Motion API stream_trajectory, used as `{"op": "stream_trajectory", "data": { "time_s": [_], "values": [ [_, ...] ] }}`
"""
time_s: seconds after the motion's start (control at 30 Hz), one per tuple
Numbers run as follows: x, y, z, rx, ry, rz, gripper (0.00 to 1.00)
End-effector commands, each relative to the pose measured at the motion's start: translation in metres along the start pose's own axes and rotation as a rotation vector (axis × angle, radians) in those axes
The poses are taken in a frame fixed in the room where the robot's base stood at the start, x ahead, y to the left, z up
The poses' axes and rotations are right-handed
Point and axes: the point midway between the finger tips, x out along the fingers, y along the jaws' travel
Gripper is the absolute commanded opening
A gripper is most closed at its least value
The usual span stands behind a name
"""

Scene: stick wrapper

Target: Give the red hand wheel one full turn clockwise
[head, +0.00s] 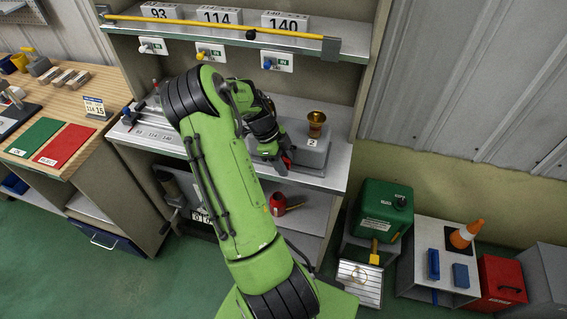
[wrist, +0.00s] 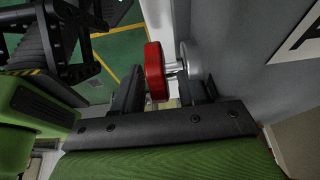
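The red hand wheel (wrist: 155,72) shows nearly edge-on in the wrist view, on a short metal shaft with a round metal flange (wrist: 193,60) at the grey housing (wrist: 250,50). My gripper (wrist: 170,92) has one dark finger left of the wheel and the other to its right, below the flange. The fingers are apart, with a visible gap beside the wheel; I cannot tell whether either touches it. In the head view, a small red part of the wheel (head: 287,162) shows at the front of the grey machine (head: 315,157), partly hidden by my arm.
A brass cup (head: 316,122) stands on the grey machine, which has a "2" label. The metal shelf (head: 333,180) carries it. A red object (head: 280,204) lies on the shelf below.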

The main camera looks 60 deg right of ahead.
Motion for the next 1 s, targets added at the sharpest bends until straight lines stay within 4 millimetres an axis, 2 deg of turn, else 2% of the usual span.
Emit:
{"op": "stream_trajectory", "data": {
  "time_s": [0.03, 0.27, 0.63, 1.0],
  "values": [
    [-0.0004, 0.0000, -0.0001, 0.000, 0.000, 0.000, 0.34],
    [-0.0006, 0.0000, 0.0000, 0.000, 0.000, 0.000, 0.00],
    [0.0012, -0.0005, -0.0001, 0.002, -0.056, -0.001, 0.00],
    [0.0047, -0.0013, -0.0016, 0.006, -0.299, -0.004, 0.00]
  ]
}}
